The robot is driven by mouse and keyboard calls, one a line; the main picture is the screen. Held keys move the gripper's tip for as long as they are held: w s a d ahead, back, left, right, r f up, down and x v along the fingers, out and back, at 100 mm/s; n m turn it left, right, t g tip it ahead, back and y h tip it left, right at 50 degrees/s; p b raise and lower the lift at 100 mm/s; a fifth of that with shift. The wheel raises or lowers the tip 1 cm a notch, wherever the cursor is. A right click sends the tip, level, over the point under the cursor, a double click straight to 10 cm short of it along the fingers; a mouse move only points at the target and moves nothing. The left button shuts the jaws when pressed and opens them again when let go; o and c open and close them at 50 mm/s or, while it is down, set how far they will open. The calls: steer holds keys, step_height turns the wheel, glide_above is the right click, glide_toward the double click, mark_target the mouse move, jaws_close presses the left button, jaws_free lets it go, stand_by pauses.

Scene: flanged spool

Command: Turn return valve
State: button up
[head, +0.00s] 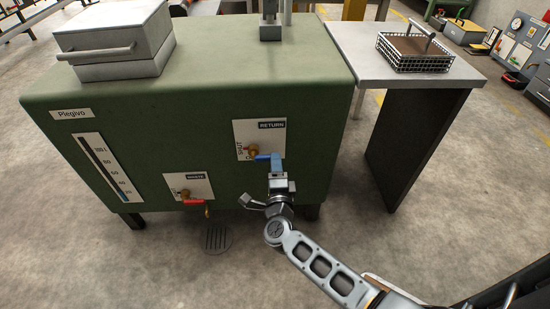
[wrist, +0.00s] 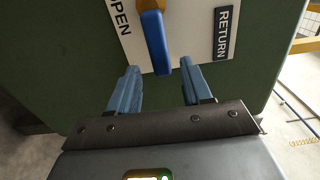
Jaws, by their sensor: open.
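The return valve's blue lever (head: 265,157) sticks out from a white plate (head: 270,136) marked RETURN on the front of the green tank (head: 105,110). A brass-coloured fitting (head: 253,149) sits at the lever's pivot. In the wrist view the lever (wrist: 156,45) points toward my gripper (wrist: 162,72). My gripper is open, with one blue-grey finger on each side of the lever's free end. I see a gap on both sides; how deep the lever sits between the fingers is unclear. In the head view my gripper (head: 277,168) is just below the lever.
A second valve with a red lever (head: 198,202), marked WASTE, sits lower left on the tank. A level gauge (head: 103,165) is farther left. A side table (head: 375,70) with a wire basket (head: 415,55) stands at right. A floor drain (head: 216,238) lies below the red lever.

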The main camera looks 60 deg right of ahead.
steer(key=shift+v, duration=2.05)
